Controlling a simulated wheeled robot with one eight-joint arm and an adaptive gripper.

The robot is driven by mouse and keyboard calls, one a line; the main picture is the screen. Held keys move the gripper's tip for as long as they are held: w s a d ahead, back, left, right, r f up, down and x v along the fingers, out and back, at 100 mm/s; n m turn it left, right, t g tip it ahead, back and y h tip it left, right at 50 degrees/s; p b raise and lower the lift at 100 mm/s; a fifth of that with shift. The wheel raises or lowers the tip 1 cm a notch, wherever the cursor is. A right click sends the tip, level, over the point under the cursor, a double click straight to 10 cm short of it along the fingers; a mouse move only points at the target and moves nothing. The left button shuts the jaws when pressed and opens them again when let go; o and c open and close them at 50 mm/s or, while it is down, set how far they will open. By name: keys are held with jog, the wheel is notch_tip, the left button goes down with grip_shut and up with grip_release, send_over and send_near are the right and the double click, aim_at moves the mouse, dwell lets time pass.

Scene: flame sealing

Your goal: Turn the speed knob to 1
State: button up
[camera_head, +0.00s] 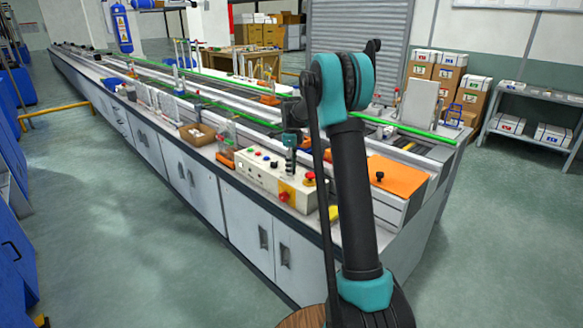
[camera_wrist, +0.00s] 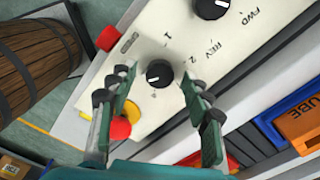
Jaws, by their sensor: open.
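The speed knob (camera_wrist: 159,73) is a black round dial with a pale pointer mark, on a cream control panel (camera_wrist: 146,42). The digits 1 and 2 are printed beside it in the wrist view. I cannot tell which digit the pointer lines up with. My gripper (camera_wrist: 159,82) is open, with one finger on each side of the knob; contact is not clear. In the head view my gripper (camera_head: 290,150) is over the control box (camera_head: 262,177), and the knob cannot be made out there.
A second black knob (camera_wrist: 210,6) with FWD and REV labels is close by. A red button (camera_wrist: 120,128) with yellow beside it lies near the left finger. A red part (camera_wrist: 108,38) is at the panel's edge. An orange bin (camera_wrist: 300,128) and a wooden barrel (camera_wrist: 30,62) flank the panel.

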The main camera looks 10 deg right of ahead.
jog(key=shift+f, duration=0.15)
jog(key=shift+c, duration=0.4)
grip_shut()
